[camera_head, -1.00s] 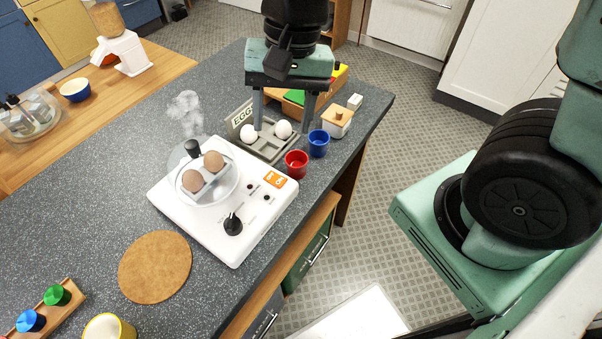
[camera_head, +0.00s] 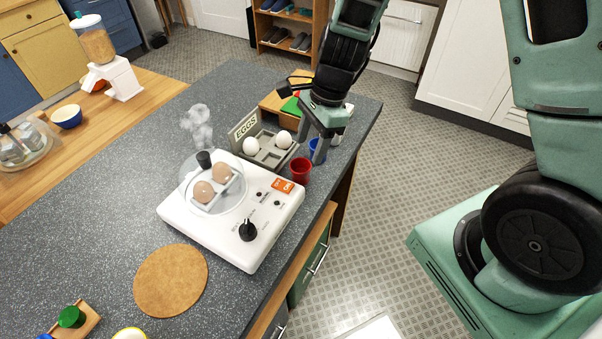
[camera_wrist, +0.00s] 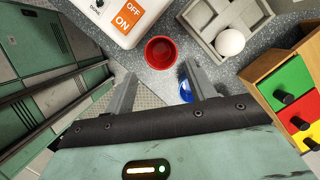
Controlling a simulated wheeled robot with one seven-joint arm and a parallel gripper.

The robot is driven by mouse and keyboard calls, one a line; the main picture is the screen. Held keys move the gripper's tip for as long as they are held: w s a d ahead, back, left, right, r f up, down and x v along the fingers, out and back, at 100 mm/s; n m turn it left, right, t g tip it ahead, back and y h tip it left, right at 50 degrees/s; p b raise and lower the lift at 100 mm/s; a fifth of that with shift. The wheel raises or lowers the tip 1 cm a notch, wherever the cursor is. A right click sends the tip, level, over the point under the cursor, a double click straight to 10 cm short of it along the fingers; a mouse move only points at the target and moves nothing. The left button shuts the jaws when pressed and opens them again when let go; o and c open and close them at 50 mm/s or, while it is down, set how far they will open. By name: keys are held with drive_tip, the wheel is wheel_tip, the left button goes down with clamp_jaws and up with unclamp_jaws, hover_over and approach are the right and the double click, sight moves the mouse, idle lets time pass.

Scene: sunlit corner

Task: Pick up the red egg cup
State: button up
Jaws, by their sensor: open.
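The red egg cup (camera_head: 300,172) stands upright on the dark speckled worktop, beside the right corner of the white egg cooker. In the wrist view the red egg cup (camera_wrist: 160,52) lies just ahead of the fingertips, roughly centred between them. My gripper (camera_head: 311,146) is open and empty, pointing down just behind the cup in the head view. In the wrist view my gripper (camera_wrist: 160,74) has its two fingers spread, with nothing held. The blue egg cup (camera_head: 314,150) is partly hidden by a finger; it also shows beside the right finger in the wrist view (camera_wrist: 185,91).
The egg cooker (camera_head: 240,235) holds brown eggs under a clear lid, with steam above. A grey egg tray (camera_head: 268,156) with white eggs and a sign stands behind the red cup. A wooden box (camera_wrist: 265,75) with coloured fronts is close by. The worktop's edge is near the cup.

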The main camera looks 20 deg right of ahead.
sight(301, 169)
drive_tip(key=x, duration=0.8)
drive_tip(key=shift+w+a, duration=0.1)
drive_tip(key=c, duration=0.7)
